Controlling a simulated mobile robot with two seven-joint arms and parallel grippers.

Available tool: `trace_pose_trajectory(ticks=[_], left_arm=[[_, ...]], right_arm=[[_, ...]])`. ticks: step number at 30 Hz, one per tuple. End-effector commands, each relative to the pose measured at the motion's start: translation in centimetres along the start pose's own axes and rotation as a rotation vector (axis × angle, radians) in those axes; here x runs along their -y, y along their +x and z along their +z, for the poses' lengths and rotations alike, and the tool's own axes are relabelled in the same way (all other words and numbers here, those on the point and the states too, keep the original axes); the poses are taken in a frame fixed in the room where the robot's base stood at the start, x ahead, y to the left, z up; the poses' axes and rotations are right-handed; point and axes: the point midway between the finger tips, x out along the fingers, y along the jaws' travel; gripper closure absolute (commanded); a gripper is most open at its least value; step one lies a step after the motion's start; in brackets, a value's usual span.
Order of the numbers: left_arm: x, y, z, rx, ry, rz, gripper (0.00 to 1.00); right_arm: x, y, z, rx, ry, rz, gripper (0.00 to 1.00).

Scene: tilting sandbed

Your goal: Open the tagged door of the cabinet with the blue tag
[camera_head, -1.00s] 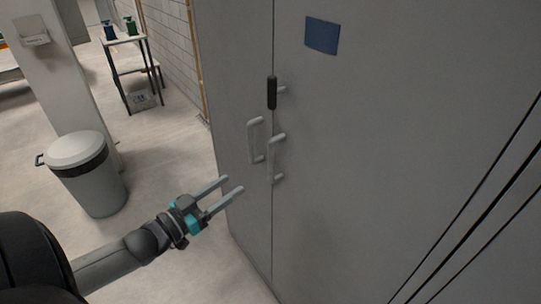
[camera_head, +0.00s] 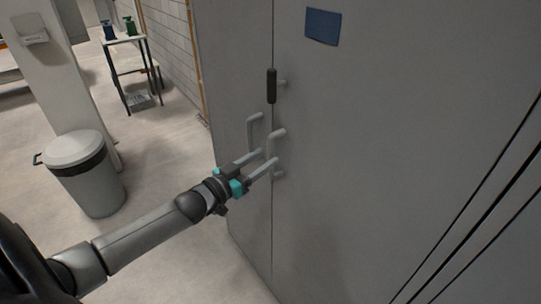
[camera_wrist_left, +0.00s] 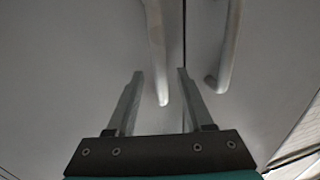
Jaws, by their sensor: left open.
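The grey cabinet's right door (camera_head: 400,110) carries the blue tag (camera_head: 322,27) near the top and appears closed. Its pale bar handle (camera_head: 273,139) stands beside the seam, its lower part partly hidden by my gripper. My left gripper (camera_head: 268,156) is open at that handle, its fingers pointing at the door. In the left wrist view, a pale handle (camera_wrist_left: 157,50) lies in the gap between my open fingers (camera_wrist_left: 160,72). I cannot tell if they touch it. My right gripper is not in view.
The left door has its own pale handle (camera_head: 252,132), close beside my gripper. A dark lock handle (camera_head: 272,86) sits above on the seam. A grey bin (camera_head: 90,180) stands on the floor at left, with a small shelf (camera_head: 130,70) behind.

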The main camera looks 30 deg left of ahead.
Motion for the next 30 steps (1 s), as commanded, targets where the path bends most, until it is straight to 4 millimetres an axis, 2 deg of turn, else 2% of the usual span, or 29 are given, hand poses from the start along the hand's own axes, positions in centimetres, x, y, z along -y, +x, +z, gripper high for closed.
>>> trace_pose_trajectory(ticks=[3, 9, 21, 23, 30], left_arm=[[0.0, 1.4, -0.1, -0.003, 0.001, 0.000, 0.48], [0.0, 2.9, 0.0, -0.001, 0.001, 0.000, 0.48], [0.0, 3.3, 0.0, 0.000, 0.001, 0.001, 0.48], [0.0, 3.3, 0.0, 0.000, 0.001, 0.001, 0.53], [0.0, 3.3, 0.0, 0.000, 0.001, 0.001, 0.80]], right_arm=[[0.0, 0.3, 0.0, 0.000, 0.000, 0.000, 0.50], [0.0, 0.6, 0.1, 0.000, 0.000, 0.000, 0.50], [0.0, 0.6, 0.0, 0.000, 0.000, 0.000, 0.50], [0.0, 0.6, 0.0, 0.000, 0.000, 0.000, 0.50], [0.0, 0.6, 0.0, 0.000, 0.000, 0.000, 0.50]])
